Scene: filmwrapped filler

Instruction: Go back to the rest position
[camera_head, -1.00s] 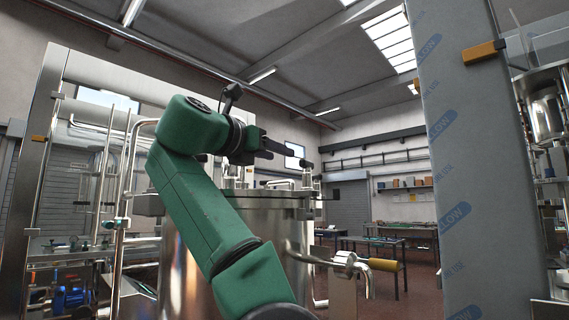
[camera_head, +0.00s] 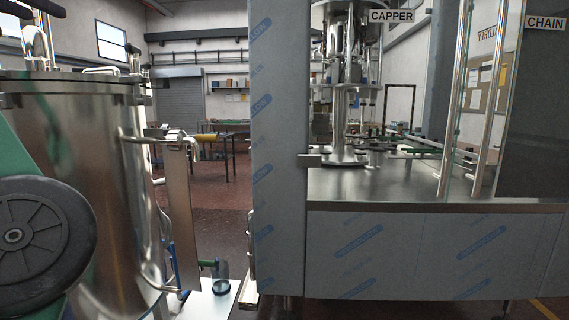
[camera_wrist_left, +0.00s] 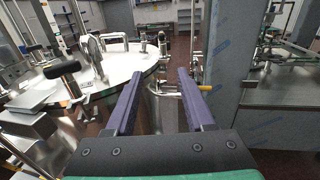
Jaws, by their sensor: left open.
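My left gripper shows in the left wrist view (camera_wrist_left: 160,76). Its two dark fingers are apart and nothing is between them. They point out over the edge of a large steel tank (camera_wrist_left: 130,68) with a flat round lid. In the head view the same tank (camera_head: 100,150) stands at the left, with my green left arm and its black round joint partly in front of it. The left fingers cannot be made out clearly there. My right gripper is in neither view.
A film-wrapped grey machine (camera_head: 400,250) with a "CAPPER" sign (camera_head: 391,16) fills the right. A yellow-handled valve (camera_head: 205,137) sticks out from the tank's side. Red floor (camera_head: 208,185) shows between tank and machine, with a workbench (camera_head: 225,128) farther back.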

